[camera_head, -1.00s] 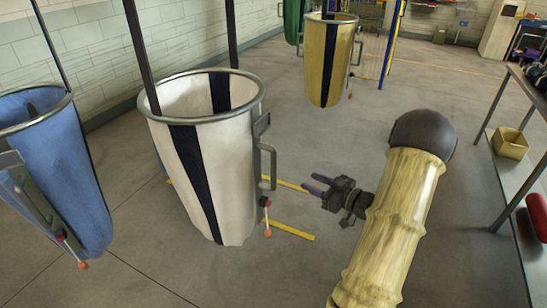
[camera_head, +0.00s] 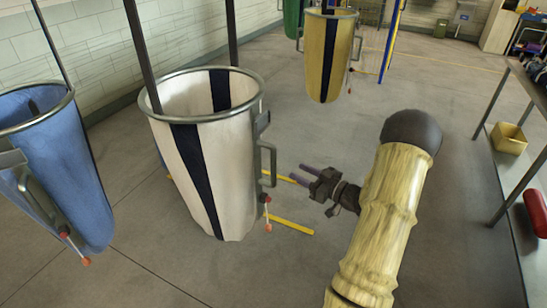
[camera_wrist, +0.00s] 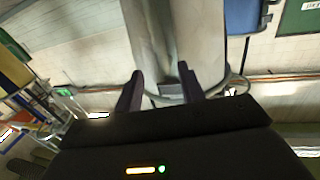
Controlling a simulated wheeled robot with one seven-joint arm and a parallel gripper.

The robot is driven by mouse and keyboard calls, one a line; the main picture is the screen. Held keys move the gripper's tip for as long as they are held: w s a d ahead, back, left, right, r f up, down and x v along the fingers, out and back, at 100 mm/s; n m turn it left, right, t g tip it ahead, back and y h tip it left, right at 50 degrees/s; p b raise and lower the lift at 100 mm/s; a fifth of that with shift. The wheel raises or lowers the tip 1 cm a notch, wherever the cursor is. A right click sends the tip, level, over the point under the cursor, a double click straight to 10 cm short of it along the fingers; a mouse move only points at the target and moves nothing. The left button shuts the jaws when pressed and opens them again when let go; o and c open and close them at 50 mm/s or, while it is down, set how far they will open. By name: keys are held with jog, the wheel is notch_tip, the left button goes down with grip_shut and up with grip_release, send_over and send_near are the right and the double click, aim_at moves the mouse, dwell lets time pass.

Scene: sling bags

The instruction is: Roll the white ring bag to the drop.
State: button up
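The white ring bag (camera_head: 222,160) has dark vertical stripes and a metal ring (camera_head: 205,119) at its open top. It hangs upright from two dark straps at the left of centre in the head view. A grey handle (camera_head: 272,165) and a red-knobbed lever (camera_head: 266,212) are on its right side. My gripper (camera_head: 299,173) is open, pointing left, just right of the handle with a small gap. In the wrist view the open fingers (camera_wrist: 160,88) point at a pale surface (camera_wrist: 180,35), seemingly the white bag; whether anything lies between them is unclear.
A blue bag (camera_head: 62,160) hangs close at left. A yellow bag (camera_head: 327,60) and a green bag (camera_head: 291,18) hang farther back. Yellow floor lines (camera_head: 290,226) run by the white bag. A metal bench (camera_head: 515,165) with a yellow bin (camera_head: 508,138) stands at right.

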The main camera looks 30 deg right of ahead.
aim_at(274, 159)
jog(key=p+x, duration=0.2)
jog(key=x, duration=0.9)
jog(key=shift+w+p, duration=0.1)
jog(key=shift+p, duration=0.2)
grip_shut()
